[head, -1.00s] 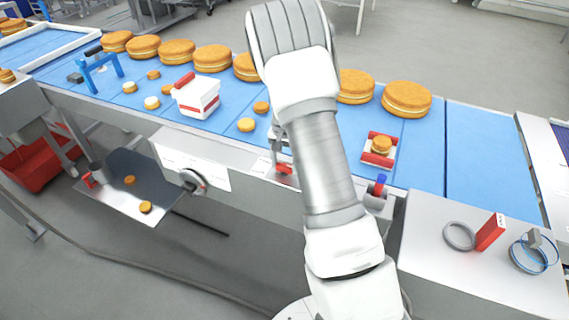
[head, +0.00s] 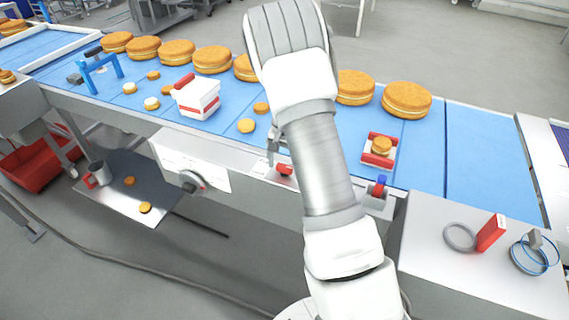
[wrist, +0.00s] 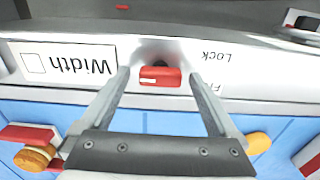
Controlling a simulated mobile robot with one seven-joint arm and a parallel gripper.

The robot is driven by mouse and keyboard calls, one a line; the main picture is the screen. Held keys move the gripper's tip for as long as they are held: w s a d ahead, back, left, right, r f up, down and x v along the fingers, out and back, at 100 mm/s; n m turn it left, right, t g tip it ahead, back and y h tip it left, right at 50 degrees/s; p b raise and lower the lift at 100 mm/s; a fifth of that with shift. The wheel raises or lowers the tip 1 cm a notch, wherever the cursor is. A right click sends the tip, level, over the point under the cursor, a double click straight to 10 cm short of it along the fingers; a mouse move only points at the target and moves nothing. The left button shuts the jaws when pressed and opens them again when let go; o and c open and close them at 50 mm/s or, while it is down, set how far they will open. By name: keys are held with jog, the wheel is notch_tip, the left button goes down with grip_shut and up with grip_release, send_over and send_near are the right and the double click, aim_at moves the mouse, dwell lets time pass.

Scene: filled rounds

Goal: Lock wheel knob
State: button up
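The red lock knob (head: 284,170) sits on the grey front rail of the conveyor. In the wrist view this red knob (wrist: 160,77) lies between my two fingertips, beside printed "Lock" lettering. My gripper (wrist: 158,82) is open, with a finger on each side of the knob and a visible gap to it. In the head view my gripper (head: 273,148) is mostly hidden behind my arm. The grey wheel (head: 192,182) with a dark centre is on the rail's front face to the left. A "Width" label (wrist: 68,60) shows left of the red knob.
The blue belt (head: 475,150) carries large and small orange rounds and a white-and-red box (head: 197,98). A red-and-white holder (head: 378,150) with a round stands to the right. A blue-topped red part (head: 380,187) is on the rail. A grey side table (head: 480,275) holds rings.

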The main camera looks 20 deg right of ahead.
notch_tip(320, 180, up, 17)
jog(key=shift+r, duration=0.2)
dwell(0.5)
dwell(0.3)
jog(key=s+a+r+n+t, duration=0.35)
jog(key=s+a+r, duration=0.25)
jog(key=s+r, duration=0.5)
jog(key=s+a+n+t, duration=0.1)
jog(key=s+a+n, duration=0.1)
jog(key=s, duration=0.6)
jog(key=s+a+n+t, duration=0.1)
jog(key=s+a+n, duration=0.1)
jog(key=s, duration=0.7)
jog(key=shift+f+n, duration=0.2)
jog(key=shift+n, duration=0.65)
